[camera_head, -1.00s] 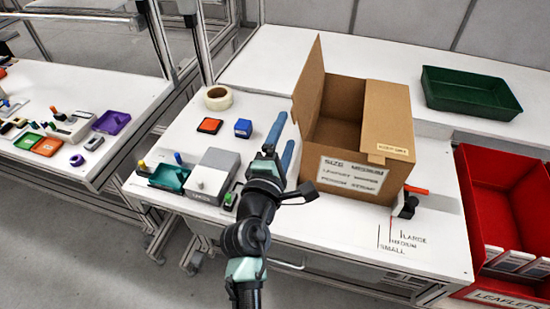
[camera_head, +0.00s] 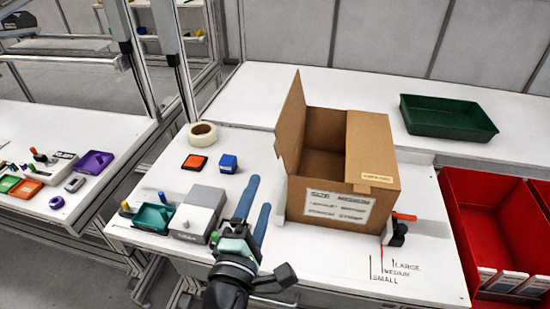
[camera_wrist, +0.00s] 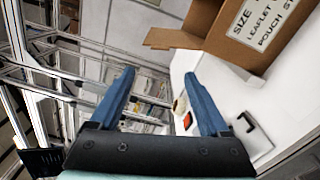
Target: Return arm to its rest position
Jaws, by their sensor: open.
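My gripper (camera_head: 254,207) has two blue fingers, spread apart with nothing between them. In the head view it is over the front of the white table (camera_head: 300,262), left of the cardboard box (camera_head: 345,170) and right of a grey block. In the wrist view the open fingers (camera_wrist: 160,98) point past the box (camera_wrist: 215,35), which shows at the top right with its printed label. The box stands upright with a flap raised on its left; its floor is mostly hidden.
A grey block (camera_head: 200,212), a teal tray (camera_head: 153,218), an orange-red pad (camera_head: 194,162), a blue cube (camera_head: 228,163) and a tape roll (camera_head: 202,134) lie left of the box. A green tray (camera_head: 447,118) is behind; red bins (camera_head: 475,225) stand right.

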